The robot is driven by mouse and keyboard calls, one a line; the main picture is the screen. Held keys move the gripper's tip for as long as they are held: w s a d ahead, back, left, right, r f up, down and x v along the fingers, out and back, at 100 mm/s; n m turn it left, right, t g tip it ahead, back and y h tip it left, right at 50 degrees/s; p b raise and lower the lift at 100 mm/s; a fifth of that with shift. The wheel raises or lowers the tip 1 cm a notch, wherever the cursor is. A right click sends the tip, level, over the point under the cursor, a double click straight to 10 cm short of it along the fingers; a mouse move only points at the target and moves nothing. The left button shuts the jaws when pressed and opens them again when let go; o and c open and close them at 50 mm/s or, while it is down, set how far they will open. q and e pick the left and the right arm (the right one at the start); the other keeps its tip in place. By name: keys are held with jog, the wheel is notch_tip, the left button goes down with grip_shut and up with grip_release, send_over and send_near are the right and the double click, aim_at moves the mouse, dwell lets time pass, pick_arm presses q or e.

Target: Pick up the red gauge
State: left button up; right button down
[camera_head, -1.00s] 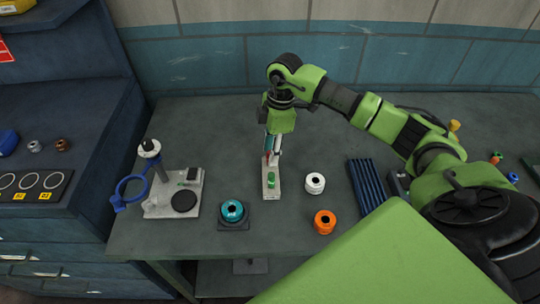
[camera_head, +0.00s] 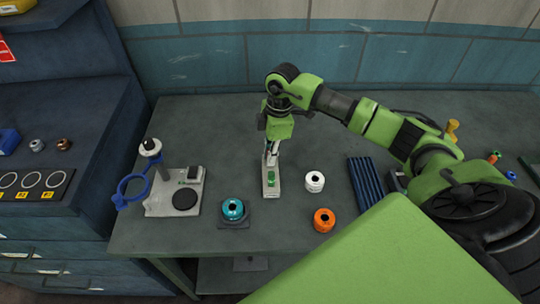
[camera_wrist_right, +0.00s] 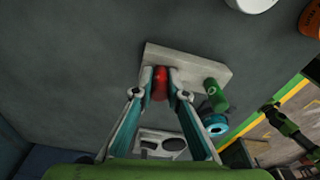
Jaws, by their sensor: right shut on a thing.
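The red gauge (camera_wrist_right: 160,84) shows in the right wrist view between the two fingertips of my right gripper (camera_wrist_right: 160,88). The fingers are shut on it from both sides. It is at the pale grey stand (camera_wrist_right: 200,69), and I cannot tell whether it is still touching it. A green gauge (camera_wrist_right: 215,95) stands on the same stand, beside the gripper. In the head view my right gripper (camera_head: 271,153) points down over the far end of the stand (camera_head: 269,192), behind the green gauge (camera_head: 271,176). The red gauge is hidden there. My left gripper is not in view.
A white ring part (camera_head: 315,181) and an orange one (camera_head: 324,220) stand right of the stand. A teal part (camera_head: 233,209) on a dark base and a fixture with a blue ring (camera_head: 132,188) stand left. A blue ribbed rack (camera_head: 367,185) lies right.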

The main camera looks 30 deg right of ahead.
jog(key=shift+r+b, duration=0.4)
jog(key=shift+r, duration=0.15)
jog(key=s+a+r+b, duration=0.4)
jog(key=s+a+r, duration=0.1)
jog(key=s+r, duration=0.7)
jog(key=shift+s+b, duration=0.4)
jog(key=shift+s, duration=0.15)
